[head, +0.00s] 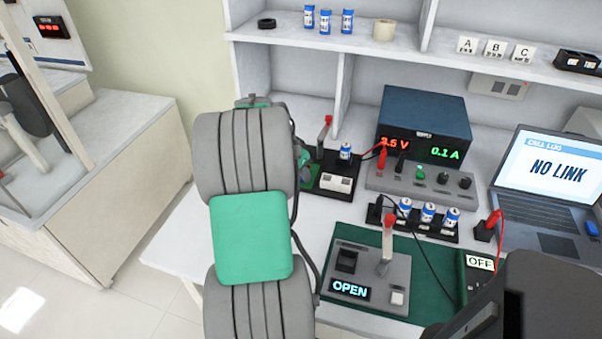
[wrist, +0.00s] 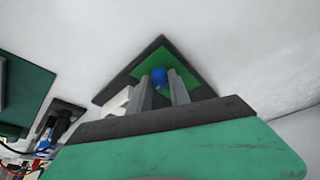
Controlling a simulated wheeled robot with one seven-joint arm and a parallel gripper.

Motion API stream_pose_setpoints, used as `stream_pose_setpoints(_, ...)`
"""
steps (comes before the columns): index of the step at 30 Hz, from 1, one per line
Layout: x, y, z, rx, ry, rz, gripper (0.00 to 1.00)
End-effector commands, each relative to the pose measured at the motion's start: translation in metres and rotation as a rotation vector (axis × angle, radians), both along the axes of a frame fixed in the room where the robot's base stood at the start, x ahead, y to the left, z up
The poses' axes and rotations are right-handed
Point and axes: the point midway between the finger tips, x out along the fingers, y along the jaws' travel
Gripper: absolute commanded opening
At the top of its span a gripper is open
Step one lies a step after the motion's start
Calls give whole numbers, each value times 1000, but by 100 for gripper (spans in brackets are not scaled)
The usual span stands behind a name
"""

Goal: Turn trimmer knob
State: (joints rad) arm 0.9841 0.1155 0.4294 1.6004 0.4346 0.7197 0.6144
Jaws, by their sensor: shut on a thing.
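The trimmer knob is a small blue knob (wrist: 159,74) on a green board with a dark edge (wrist: 140,68). My gripper (wrist: 161,84) has its two grey fingers on either side of the knob and is shut on it. In the head view, my arm hides the knob and the fingertips. A bit of the green board (head: 306,168) shows just right of my arm, beside a black stand (head: 333,183) with a blue-and-white battery and a white block.
A power supply (head: 423,124) reads 3.5 V and 0.1 A. A grey panel (head: 368,290) reading OPEN sits on a green mat (head: 425,260). A laptop (head: 552,170) shows NO LINK. Red and black cables run near the supply. A shelf (head: 400,50) spans the back.

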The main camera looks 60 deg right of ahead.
Motion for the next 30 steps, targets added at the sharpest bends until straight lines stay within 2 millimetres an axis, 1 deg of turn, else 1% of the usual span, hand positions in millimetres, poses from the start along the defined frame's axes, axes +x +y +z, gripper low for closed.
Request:
stream_pose_setpoints(3, -1, 0, -1, 0, 0, 63, 0)
stream_pose_setpoints(9, -1, 0, 0, 0, 1, 63, 0)
stream_pose_setpoints(10, -1, 0, 0, 0, 1, 63, 24)
stream_pose_setpoints(18, -1, 0, 0, 0, 1, 61, 45)
stream_pose_setpoints(26, 0, 1, 3, -1, 0, 62, 45)
stream_pose_setpoints(29, 2, 5, 15, -4, -2, 63, 45)
stream_pose_setpoints(30, 3, 8, 23, -4, -2, 63, 45)
